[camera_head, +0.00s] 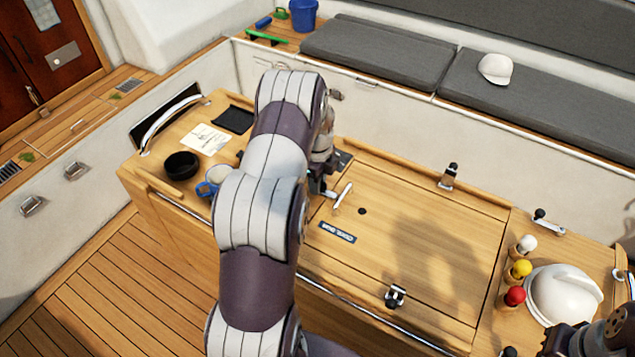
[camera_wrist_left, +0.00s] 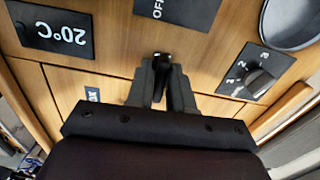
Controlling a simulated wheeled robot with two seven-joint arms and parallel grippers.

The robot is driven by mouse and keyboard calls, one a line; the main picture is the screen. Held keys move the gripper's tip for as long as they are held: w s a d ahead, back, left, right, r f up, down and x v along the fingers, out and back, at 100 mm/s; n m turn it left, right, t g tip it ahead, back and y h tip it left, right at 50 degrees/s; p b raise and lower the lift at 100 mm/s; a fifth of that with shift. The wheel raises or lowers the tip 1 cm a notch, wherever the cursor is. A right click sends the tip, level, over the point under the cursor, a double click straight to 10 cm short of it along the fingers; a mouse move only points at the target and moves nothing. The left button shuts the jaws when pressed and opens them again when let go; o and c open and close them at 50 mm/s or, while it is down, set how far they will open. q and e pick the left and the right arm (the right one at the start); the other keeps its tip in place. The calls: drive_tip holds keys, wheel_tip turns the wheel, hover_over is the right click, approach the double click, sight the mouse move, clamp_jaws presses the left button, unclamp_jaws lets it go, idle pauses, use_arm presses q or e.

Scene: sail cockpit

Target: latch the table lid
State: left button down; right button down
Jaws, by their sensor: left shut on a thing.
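The table lid (camera_head: 420,239) is a wide wooden panel lying flat and closed in the table top. A pale T-shaped handle (camera_head: 343,197) stands on it near its left end. Dark clip latches sit at its far edge (camera_head: 449,176) and near edge (camera_head: 395,297). My left gripper (camera_head: 325,188) is left of the handle, mostly hidden by my arm. In the left wrist view its fingers (camera_wrist_left: 162,77) are closed on a small dark lever (camera_wrist_left: 162,57) beside a plate marked OFF. Part of my right arm shows at the bottom right; its fingertips are hidden.
A dial numbered 1 to 3 (camera_wrist_left: 253,77) and a 20°C plate (camera_wrist_left: 50,30) flank the left fingers.

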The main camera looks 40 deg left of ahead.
use_arm(q)
drive_tip(key=shift+w+r+m, duration=0.1)
drive_tip(key=shift+r+m, duration=0.05)
drive_tip(key=shift+m, duration=0.35)
drive_tip(key=c, duration=1.1)
unclamp_jaws()
drive_tip(key=shift+r+b, duration=0.3)
wheel_tip(320, 180, up, 6)
drive_tip(key=shift+r+b, duration=0.15)
drive_tip(key=shift+b, duration=0.8)
wheel_tip(320, 180, up, 6)
drive_tip(key=shift+f+p, duration=0.1)
drive_tip(key=shift+p, duration=1.1)
